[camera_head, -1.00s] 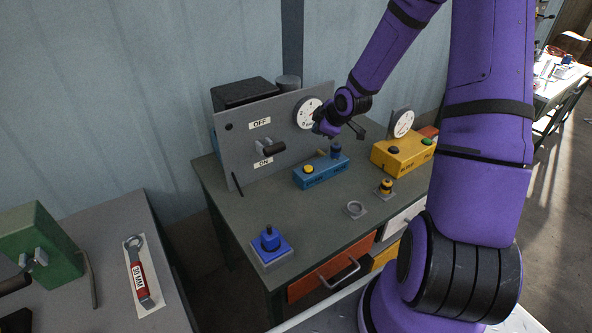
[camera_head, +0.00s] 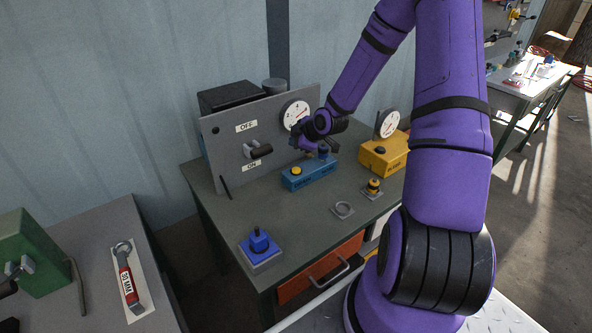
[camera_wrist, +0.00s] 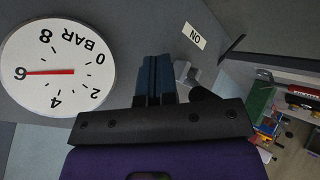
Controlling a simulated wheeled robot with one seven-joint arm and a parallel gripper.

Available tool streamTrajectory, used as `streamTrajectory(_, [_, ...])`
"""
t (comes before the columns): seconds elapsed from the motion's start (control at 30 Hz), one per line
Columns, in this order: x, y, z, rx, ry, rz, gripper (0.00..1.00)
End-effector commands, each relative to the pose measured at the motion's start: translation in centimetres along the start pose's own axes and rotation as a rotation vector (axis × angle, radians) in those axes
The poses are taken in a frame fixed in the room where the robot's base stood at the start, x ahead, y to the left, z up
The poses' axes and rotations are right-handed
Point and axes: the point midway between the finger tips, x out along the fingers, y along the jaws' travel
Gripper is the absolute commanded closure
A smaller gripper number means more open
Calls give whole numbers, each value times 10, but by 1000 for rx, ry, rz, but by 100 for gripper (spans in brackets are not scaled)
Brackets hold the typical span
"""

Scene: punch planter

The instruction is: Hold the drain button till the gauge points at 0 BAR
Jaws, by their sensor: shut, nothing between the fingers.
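A blue box (camera_head: 308,175) stands on the bench by the grey panel. It has a yellow button (camera_head: 296,170) on its left and a dark blue button at its right end, partly hidden by my gripper. Its label is too small to read. The shut fingers also show in the wrist view (camera_wrist: 155,72). The white gauge (camera_head: 294,113) is on the panel. In the wrist view, the gauge (camera_wrist: 58,68) appears upside down, its red needle at 6.
The panel has a lever (camera_head: 257,150) between OFF and ON labels. A yellow box (camera_head: 384,155) with a second gauge (camera_head: 388,124) stands to the right.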

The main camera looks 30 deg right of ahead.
Motion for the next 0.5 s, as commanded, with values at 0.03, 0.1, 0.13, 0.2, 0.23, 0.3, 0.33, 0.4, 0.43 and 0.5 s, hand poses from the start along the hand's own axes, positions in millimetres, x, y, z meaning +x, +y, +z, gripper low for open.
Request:
streamTrajectory(0.03, [4, -4, 3, 2, 0, -3, 100])
streamTrajectory(0.1, [10, -8, 7, 3, 0, -3, 100])
streamTrajectory(0.13, [13, -10, 9, 2, 0, -3, 100])
streamTrajectory(0.2, [19, -15, 14, 3, 0, -3, 100])
streamTrajectory(0.23, [22, -17, 16, 3, 0, -3, 100])
streamTrajectory(0.3, [28, -21, 21, 3, -1, -2, 100])
streamTrajectory(0.33, [31, -23, 23, 4, -1, -2, 100])
streamTrajectory(0.4, [36, -27, 26, 1, -1, -2, 100])
streamTrajectory(0.43, [39, -29, 28, 1, 0, -2, 100])
streamTrajectory(0.5, [44, -32, 31, 1, -1, -2, 100])
